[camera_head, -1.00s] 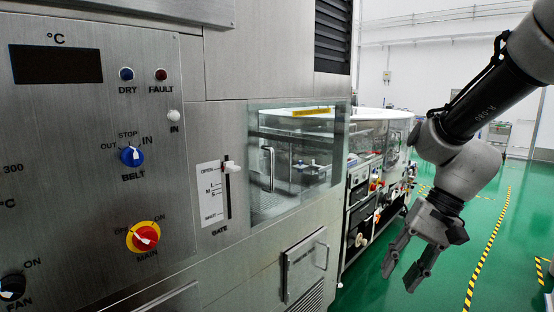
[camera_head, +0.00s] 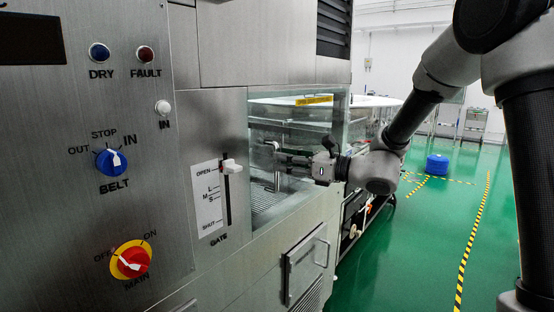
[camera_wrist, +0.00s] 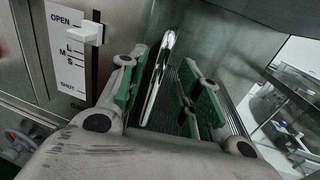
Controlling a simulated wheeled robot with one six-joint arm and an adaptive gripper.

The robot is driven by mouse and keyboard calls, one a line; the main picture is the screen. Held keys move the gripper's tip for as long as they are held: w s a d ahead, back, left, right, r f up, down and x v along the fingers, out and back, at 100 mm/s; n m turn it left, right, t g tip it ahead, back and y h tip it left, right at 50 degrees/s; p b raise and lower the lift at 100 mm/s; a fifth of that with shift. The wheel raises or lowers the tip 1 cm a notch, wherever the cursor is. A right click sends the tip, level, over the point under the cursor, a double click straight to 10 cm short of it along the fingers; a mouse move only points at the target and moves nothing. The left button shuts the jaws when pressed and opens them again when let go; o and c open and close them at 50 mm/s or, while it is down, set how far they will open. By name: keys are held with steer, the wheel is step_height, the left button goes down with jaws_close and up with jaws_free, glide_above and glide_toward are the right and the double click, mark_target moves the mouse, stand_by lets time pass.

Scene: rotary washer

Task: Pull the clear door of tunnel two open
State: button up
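The clear door (camera_head: 312,112) is a glass panel with a yellow label along its top edge, and it looks shut; the label's text is too small to read. Its upright metal handle (camera_head: 277,180) is partly hidden by my gripper (camera_head: 281,158), which reaches in from the right. In the wrist view the shiny handle bar (camera_wrist: 160,72) stands between the two green-padded fingers of my gripper (camera_wrist: 162,92). The fingers are apart, with a visible gap to the right of the bar. Whether the left finger touches the bar I cannot tell.
Left of the door is a gate slider (camera_head: 231,167), its white knob near OPEN. Further left are the belt knob (camera_head: 112,161) and the main switch (camera_head: 131,260). A small hatch (camera_head: 305,264) sits below. Green floor (camera_head: 410,270) lies free to the right.

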steer(key=shift+x, duration=1.5)
steer(key=shift+s, duration=0.1)
jaws_close()
steer(key=shift+d, duration=0.1)
